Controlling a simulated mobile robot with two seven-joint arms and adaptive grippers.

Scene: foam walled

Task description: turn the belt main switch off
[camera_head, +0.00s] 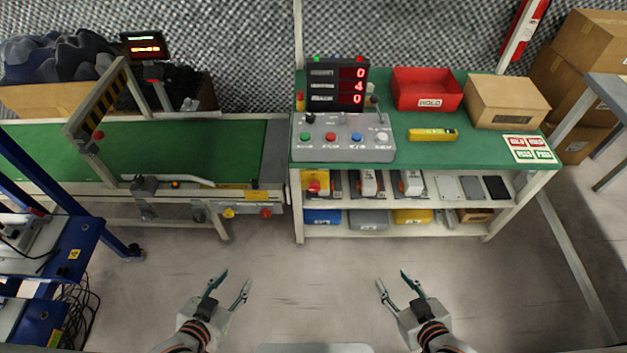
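A yellow box with a red knob (315,186) is fixed at the left front of the bench, below the top; it looks like the main switch, but its label and the knob's position are too small to read. The grey control panel (343,150) on the bench top carries green, red, blue and white buttons, a black knob and small levers. The green conveyor belt (190,150) lies to the left. My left gripper (237,277) is open and empty, low in front of the conveyor's right end. My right gripper (391,277) is open and empty in front of the bench. Neither touches anything.
On the bench (430,155) stand a display (337,85), a red bin (427,90), a cardboard box (505,102) and a yellow tool (433,135). Red and yellow buttons (265,212) sit on the conveyor's front. A blue frame (75,245) stands left. The floor before the bench is clear.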

